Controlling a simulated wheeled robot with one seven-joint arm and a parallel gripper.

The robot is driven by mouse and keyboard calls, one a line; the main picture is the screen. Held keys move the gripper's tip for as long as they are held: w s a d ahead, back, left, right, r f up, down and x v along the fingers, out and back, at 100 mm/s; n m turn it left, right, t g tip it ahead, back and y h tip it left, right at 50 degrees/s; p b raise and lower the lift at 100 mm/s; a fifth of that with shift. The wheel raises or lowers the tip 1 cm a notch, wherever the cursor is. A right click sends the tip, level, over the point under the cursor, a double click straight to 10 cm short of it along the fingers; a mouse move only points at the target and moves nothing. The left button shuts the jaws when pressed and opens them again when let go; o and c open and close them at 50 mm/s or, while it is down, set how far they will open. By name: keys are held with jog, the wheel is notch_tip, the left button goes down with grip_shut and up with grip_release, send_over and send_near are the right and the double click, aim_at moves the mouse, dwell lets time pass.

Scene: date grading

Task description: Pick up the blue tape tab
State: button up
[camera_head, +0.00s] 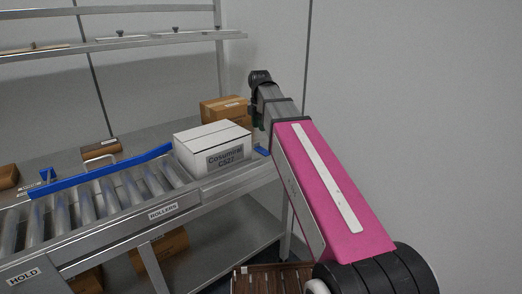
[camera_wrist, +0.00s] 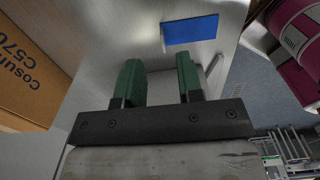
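The blue tape tab (camera_wrist: 190,29) is a flat blue rectangle on a pale grey surface, beyond my fingertips and a little right of their middle in the wrist view. In the head view, a small blue piece (camera_head: 262,151) that looks like it shows just right of the white carton. My gripper (camera_wrist: 160,75) has its two green fingers apart with nothing between them. In the head view my gripper (camera_head: 255,122) is beside the carton, above the blue piece, and mostly hidden by my arm.
A white carton (camera_head: 199,153) labelled Cosumar C527 stands at the right end of the roller conveyor (camera_head: 105,195). A cardboard box (camera_head: 224,108) is behind it; a cardboard box (camera_wrist: 29,70) also shows at left in the wrist view. A blue rail (camera_head: 100,172) runs along the rollers.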

aim_at(263, 148)
jog(key=shift+s+a+f, duration=0.1)
jog(key=shift+f, duration=1.7)
jog(key=shift+s+a+f, duration=0.1)
jog(key=shift+f, duration=1.7)
jog(key=shift+c, duration=0.3)
grip_shut()
